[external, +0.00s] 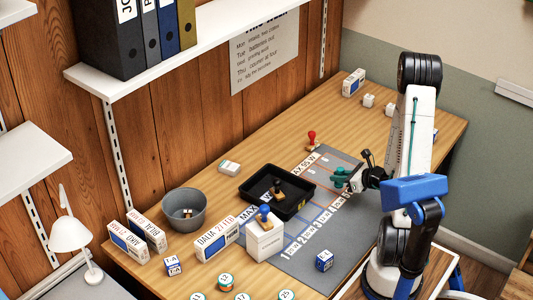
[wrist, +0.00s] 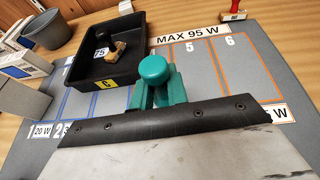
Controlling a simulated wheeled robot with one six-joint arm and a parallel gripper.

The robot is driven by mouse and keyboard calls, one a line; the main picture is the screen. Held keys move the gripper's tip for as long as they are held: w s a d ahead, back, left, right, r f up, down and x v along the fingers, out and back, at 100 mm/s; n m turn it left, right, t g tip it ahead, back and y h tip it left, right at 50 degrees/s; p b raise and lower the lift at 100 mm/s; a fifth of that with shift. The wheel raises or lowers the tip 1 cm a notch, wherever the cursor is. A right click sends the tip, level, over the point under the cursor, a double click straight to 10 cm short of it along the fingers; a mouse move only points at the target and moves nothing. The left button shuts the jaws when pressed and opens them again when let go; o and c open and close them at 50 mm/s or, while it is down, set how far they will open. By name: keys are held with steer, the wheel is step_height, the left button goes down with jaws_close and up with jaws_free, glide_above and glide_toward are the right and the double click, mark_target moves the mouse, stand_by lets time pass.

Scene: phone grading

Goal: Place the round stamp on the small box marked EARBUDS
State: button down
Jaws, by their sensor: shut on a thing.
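My gripper (external: 343,178) is shut on a stamp with a round teal knob (wrist: 152,69), held above the grey marked mat (external: 350,214). The stamp's lower part is hidden in the wrist view, so its base shape cannot be told. I cannot read EARBUDS on any box. A small white box (external: 353,82) with unclear lettering stands at the far back of the desk. A white box (external: 264,242) with a blue-knobbed stamp (external: 264,214) on top stands at the mat's front left, apart from my gripper.
A red-knobbed stamp (external: 311,139) stands behind. A grey bin (external: 168,213), bulb boxes (external: 217,238) and a small blue box (external: 324,261) stand nearby. The mat's right part is largely clear.

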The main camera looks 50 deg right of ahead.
step_height(320, 180, up, 8)
steer(key=shift+f, duration=0.1)
steer(key=shift+w+a, duration=0.25)
steer(key=shift+w, duration=0.3)
steer(key=w+a+n+g+y, duration=0.1)
steer(key=w+a+n+y, duration=0.25)
steer(key=w+a, duration=0.6)
steer(key=w+a+n+g+y, duration=0.1)
steer(key=w+a+n+y, duration=0.4)
steer(key=w, duration=0.7)
steer(key=m+h, duration=0.2)
glide_above(228, 165)
steer(key=shift+g, duration=0.3)
steer(key=f, duration=0.6)
steer(key=shift+s+a+f, duration=0.1)
steer(key=shift+s+f, duration=0.15)
steer(key=shift+f, duration=0.05)
steer(key=shift+w+f, duration=0.15)
steer(key=shift+f, duration=1.55)
steer(key=shift+f, duration=0.1)
